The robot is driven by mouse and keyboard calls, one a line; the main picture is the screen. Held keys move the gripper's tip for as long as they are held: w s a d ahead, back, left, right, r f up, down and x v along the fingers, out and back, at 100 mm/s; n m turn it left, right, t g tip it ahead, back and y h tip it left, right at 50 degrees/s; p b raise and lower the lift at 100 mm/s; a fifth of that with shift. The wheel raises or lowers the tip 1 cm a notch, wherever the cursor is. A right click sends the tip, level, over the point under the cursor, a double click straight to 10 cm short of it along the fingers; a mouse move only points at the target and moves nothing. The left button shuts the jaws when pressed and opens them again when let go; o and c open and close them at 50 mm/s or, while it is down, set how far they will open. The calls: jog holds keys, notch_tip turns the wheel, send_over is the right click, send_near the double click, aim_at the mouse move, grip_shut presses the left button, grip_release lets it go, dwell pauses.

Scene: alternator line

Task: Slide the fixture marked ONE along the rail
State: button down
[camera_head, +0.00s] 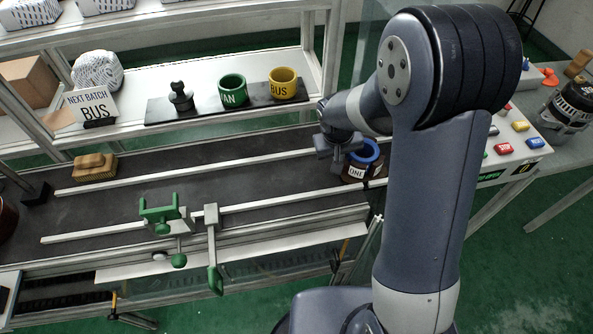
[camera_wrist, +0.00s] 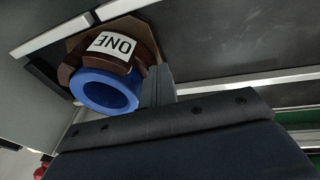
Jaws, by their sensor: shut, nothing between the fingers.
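The fixture marked ONE (camera_head: 356,172) is a brown block with a white label and a blue ring on top. It sits at the right end of the rails, beside the near rail (camera_head: 290,198). It also shows at the upper left of the wrist view (camera_wrist: 109,60), its blue ring facing the camera. My gripper (camera_head: 338,150) is shut and empty, low at the left side of the fixture. In the wrist view its dark fingers (camera_wrist: 158,86) are close beside the fixture; I cannot tell whether they touch it. My arm hides part of the scene right of the fixture.
A green clamp (camera_head: 163,216) and a green-handled lever (camera_head: 213,250) stand at the near rail. A brown block (camera_head: 95,167) lies at the left. The belt between is clear.

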jog(key=shift+w+d+p, duration=0.1)
jog(key=shift+w+d, duration=0.25)
jog(key=shift+d, duration=0.9)
jog(key=shift+w+d+p, duration=0.1)
jog(key=shift+w+d, duration=0.3)
jog(key=shift+d, duration=0.8)
jog(key=shift+w+d+p, duration=0.1)
jog(key=shift+w+d, duration=0.25)
jog(key=shift+d, duration=0.9)
jog(key=shift+s+a+b, duration=0.2)
jog(key=shift+a, duration=0.5)
jog(key=shift+s+a+b, duration=0.2)
jog(key=shift+a, duration=0.45)
jog(key=shift+r, duration=0.1)
jog(key=p+v, duration=0.5)
jog(key=v, duration=0.3)
jog(key=shift+f, duration=0.25)
